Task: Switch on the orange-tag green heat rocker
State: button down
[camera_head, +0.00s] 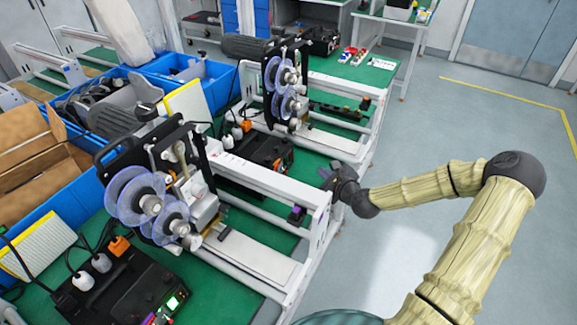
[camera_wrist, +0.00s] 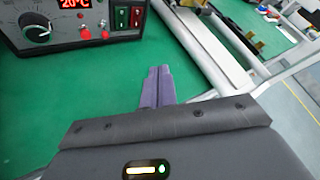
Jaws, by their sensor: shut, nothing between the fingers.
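My gripper (camera_head: 326,176) is shut and empty, beside the white machine frame in the head view. Its purple fingers (camera_wrist: 157,84) show together in the wrist view, over the green surface and below a control box (camera_wrist: 70,25). That box has a red 20°C display, a knob, a green rocker (camera_wrist: 121,18) and a red rocker (camera_wrist: 136,18). The fingers are apart from the rockers. In the head view, one dark control box (camera_head: 262,150) has an orange piece by it, and so does the nearer box (camera_head: 130,290). I cannot tell which orange piece is the tag.
Two machines with clear purple-tinted reels (camera_head: 135,195) stand on the green bench, with white rails. Blue bins (camera_head: 205,85) and cardboard (camera_head: 30,150) lie to the left. Open grey floor (camera_head: 450,130) with a yellow line is at the right.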

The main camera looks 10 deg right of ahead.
aim_at(287, 160)
jog(key=w+a, duration=0.1)
jog(key=a, duration=0.1)
jog(key=w+a+f+b, duration=0.1)
jog(key=w+a, duration=0.2)
jog(key=a, duration=0.1)
jog(key=shift+w+f+b, duration=0.15)
jog(key=shift+w+b, duration=0.1)
jog(key=shift+b, duration=0.15)
jog(key=shift+w+a, duration=0.35)
jog(key=shift+a, duration=0.15)
jog(key=shift+a, duration=0.1)
dwell(1.5)
jog(key=shift+w+a+f, duration=0.1)
jog(key=shift+w+a, duration=0.1)
jog(key=shift+w, duration=0.05)
jog(key=shift+w+a, duration=0.2)
jog(key=shift+a, duration=0.1)
dwell(0.7)
jog(key=shift+s+d, duration=0.1)
jog(key=shift+d, duration=0.05)
jog(key=shift+s+d, duration=0.4)
jog(key=shift+d, duration=0.1)
jog(key=shift+d, duration=0.1)
